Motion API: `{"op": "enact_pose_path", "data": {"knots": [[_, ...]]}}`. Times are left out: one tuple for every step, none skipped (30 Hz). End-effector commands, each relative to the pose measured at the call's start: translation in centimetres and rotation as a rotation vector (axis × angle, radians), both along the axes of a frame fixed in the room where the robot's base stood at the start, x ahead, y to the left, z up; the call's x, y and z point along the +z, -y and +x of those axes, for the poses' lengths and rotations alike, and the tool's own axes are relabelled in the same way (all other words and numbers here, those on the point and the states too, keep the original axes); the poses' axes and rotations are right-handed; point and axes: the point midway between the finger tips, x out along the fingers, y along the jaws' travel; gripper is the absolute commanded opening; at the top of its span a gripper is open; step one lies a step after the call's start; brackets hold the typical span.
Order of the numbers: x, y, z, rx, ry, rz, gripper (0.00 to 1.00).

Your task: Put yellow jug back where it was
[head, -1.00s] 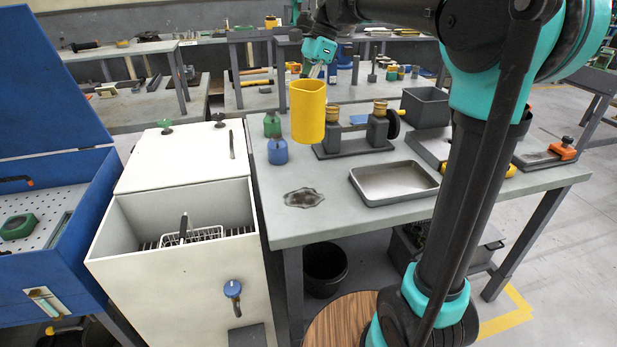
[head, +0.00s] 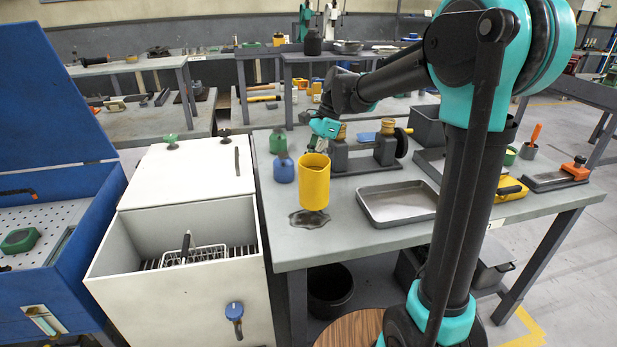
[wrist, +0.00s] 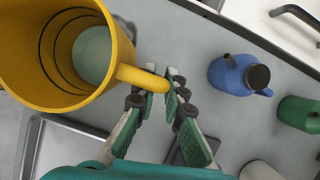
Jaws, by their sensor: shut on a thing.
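The yellow jug (head: 314,183) is upright at the near left part of the grey table (head: 345,238), just behind and partly over a dark wet-looking patch (head: 309,219). I cannot tell whether its base touches the table. My gripper (head: 325,128) is at the jug's far upper side. In the wrist view my gripper (wrist: 158,88) is shut on the handle of the jug (wrist: 32,82). The jug looks empty inside, with rings on its inner wall.
A blue can (head: 283,168) and a green can (head: 278,143) stand left of the jug. A metal tray (head: 398,203) lies to its right. A dark fixture with brass-topped posts (head: 384,145) stands behind. The white cabinet (head: 185,185) adjoins the table's left side.

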Motion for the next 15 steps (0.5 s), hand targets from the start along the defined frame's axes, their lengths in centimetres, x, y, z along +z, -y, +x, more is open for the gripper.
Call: {"op": "enact_pose_path", "data": {"knots": [[-0.3,0.0,0.0,0.000,0.000,0.000,0.00],[-0.4,0.0,0.0,0.000,0.000,0.000,0.00],[-0.6,0.0,0.0,0.000,0.000,0.000,0.00],[-0.8,0.0,0.0,0.000,0.000,0.000,0.00],[-1.1,0.0,0.0,0.000,0.000,0.000,0.00],[-1.6,0.0,0.0,0.000,0.000,0.000,0.00],[-2.0,0.0,0.0,0.000,0.000,0.000,0.00],[-2.4,0.0,0.0,0.000,0.000,0.000,0.00],[-3.0,0.0,0.0,0.000,0.000,0.000,0.00],[-3.4,0.0,0.0,0.000,0.000,0.000,0.00],[-3.7,0.0,0.0,0.000,0.000,0.000,0.00],[-4.0,0.0,0.0,0.000,0.000,0.000,0.00],[-4.1,0.0,-0.1,0.000,0.000,0.000,0.00],[-4.1,0.0,-0.1,0.000,0.000,0.000,0.00],[-4.1,0.0,-0.1,0.000,0.000,0.000,0.00]]}}
